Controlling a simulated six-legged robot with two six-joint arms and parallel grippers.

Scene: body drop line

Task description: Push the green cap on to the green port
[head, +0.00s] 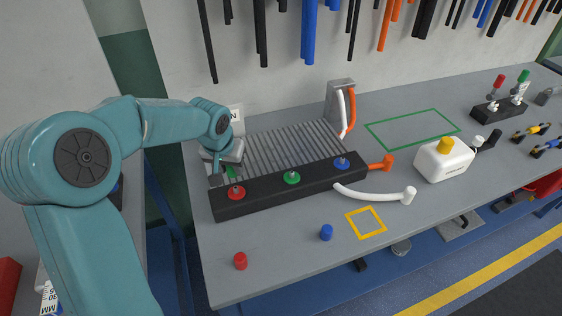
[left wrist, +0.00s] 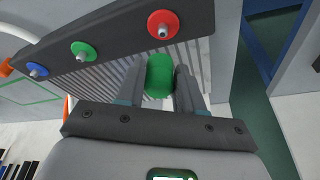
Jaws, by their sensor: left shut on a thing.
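My left gripper (head: 224,170) is shut on the green cap (left wrist: 160,75), which sits between its two fingers in the left wrist view. In the head view a sliver of the green cap (head: 231,173) shows beside the fingers, above the left end of the black bar (head: 262,191). The green port (head: 292,177) is the middle of three ports on that bar, with a bare metal stub; it also shows in the left wrist view (left wrist: 83,50). The cap is apart from it, nearer the red port (head: 236,192). My right gripper is not in view.
The blue port (head: 342,163) is at the bar's right. A ribbed grey panel (head: 285,145) lies behind. A red cap (head: 240,261) and a blue cap (head: 326,232) stand in front. A white hose (head: 372,196) and a white bottle (head: 442,162) are to the right.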

